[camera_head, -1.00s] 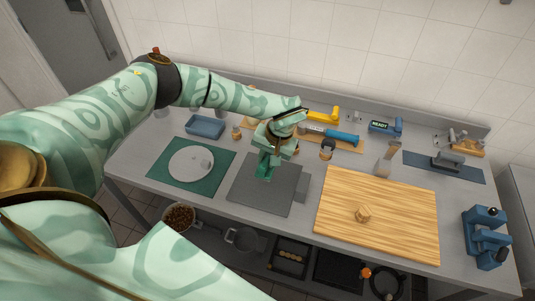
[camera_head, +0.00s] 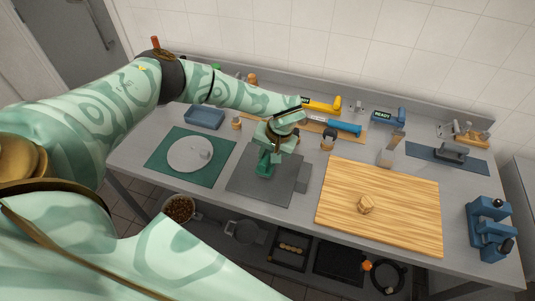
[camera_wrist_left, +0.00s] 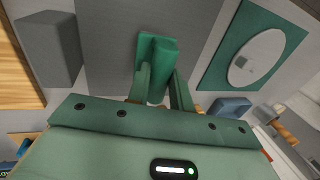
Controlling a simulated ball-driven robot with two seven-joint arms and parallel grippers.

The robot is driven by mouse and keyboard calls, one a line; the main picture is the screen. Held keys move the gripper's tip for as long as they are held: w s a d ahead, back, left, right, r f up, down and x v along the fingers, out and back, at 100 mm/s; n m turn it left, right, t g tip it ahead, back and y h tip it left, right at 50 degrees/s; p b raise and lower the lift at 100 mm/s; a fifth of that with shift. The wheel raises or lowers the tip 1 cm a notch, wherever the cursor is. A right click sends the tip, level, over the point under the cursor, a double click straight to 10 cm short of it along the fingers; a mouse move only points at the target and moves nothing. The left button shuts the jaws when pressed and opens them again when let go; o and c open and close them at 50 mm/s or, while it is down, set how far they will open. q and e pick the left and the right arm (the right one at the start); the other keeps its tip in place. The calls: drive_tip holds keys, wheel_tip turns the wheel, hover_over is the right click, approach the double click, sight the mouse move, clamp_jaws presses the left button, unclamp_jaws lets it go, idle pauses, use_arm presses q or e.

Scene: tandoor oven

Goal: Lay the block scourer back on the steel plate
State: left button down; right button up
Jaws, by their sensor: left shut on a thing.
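The block scourer (camera_head: 264,169) is a green block with a raised grip. My left gripper (camera_head: 270,153) is shut on that grip, pointing down. In the left wrist view, the scourer (camera_wrist_left: 154,55) sits between the fingers of my left gripper (camera_wrist_left: 160,92). The scourer is over the dark grey square plate (camera_head: 250,188), which I take for the steel plate; it also shows in the left wrist view (camera_wrist_left: 105,45). I cannot tell whether the scourer touches the plate. My right gripper is not in view.
A grey block (camera_head: 303,177) stands at the plate's right edge. Right of it lies a wooden board (camera_head: 400,205). Left is a green mat (camera_head: 160,165) with a pale round disc (camera_head: 187,155). A blue tray (camera_head: 205,117) and tools (camera_head: 343,127) are behind.

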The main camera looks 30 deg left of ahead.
use_arm(q)
drive_tip(key=shift+f, duration=0.2)
idle(0.6)
drive_tip(key=shift+f, duration=0.45)
unclamp_jaws()
drive_tip(key=shift+r, duration=0.15)
drive_tip(key=p+v, duration=0.6)
drive_tip(key=v, duration=0.3)
drive_tip(key=shift+p, duration=0.3)
idle(0.8)
